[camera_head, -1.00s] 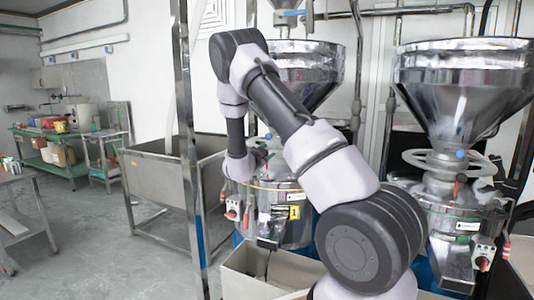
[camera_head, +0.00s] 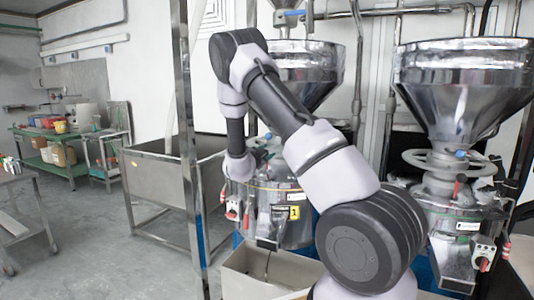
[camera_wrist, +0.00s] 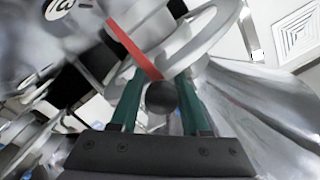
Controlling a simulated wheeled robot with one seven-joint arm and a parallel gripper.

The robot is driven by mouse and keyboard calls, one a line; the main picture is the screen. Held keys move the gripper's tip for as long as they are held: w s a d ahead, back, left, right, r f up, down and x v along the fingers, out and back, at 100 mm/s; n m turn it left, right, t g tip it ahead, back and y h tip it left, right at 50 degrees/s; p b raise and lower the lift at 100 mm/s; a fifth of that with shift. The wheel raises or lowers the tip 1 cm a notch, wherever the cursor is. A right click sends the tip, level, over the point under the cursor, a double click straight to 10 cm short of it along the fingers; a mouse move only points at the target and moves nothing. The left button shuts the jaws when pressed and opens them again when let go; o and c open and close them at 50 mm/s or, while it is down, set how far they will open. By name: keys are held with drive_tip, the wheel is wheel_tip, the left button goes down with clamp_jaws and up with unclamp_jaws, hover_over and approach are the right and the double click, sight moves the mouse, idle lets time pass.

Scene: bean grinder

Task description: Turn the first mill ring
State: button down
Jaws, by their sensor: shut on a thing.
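The first mill (camera_head: 283,213), a shiny metal body with a yellow "1" label, stands behind my arm, under a steel hopper (camera_head: 318,75). Its ring is mostly hidden by my arm in the head view. The knob sits at the ring, though the exact join is hidden.
A second mill (camera_head: 460,215) with its own pale ring (camera_head: 450,162) and a larger hopper (camera_head: 465,90) stands to the right. A steel post (camera_head: 187,130) and a steel bin (camera_head: 165,178) are to the left. Open floor (camera_head: 90,240) lies further left.

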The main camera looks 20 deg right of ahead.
drive_tip(key=shift+r, duration=0.2)
drive_tip(key=shift+s+d+n+t+y, duration=0.5)
drive_tip(key=shift+d+n+y, duration=0.05)
drive_tip(key=shift+n+y, duration=0.05)
drive_tip(key=s+d+n+t+y, duration=0.1)
drive_tip(key=d, duration=0.1)
drive_tip(key=s+d+n+t+y, duration=0.1)
drive_tip(key=d+y, duration=0.1)
drive_tip(key=s+d+n+t+y, duration=0.1)
drive_tip(key=d+y, duration=0.1)
drive_tip(key=shift+s+f+n, duration=0.1)
drive_tip(key=shift+s+n, duration=0.05)
drive_tip(key=shift+n, duration=0.25)
drive_tip(key=d+n+y, duration=0.1)
drive_tip(key=d+y, duration=0.1)
drive_tip(key=d+n+y, duration=0.2)
drive_tip(key=s+d+n+t+y, duration=0.1)
drive_tip(key=d+y, duration=0.1)
drive_tip(key=shift+d+y, duration=0.3)
drive_tip(key=shift+d, duration=0.1)
drive_tip(key=shift+w+d, duration=0.2)
drive_tip(key=shift+d, duration=0.9)
drive_tip(key=shift+w+d, duration=0.15)
drive_tip(key=shift+d, duration=0.95)
drive_tip(key=c, duration=0.5)
unclamp_jaws()
drive_tip(key=shift+c, duration=0.2)
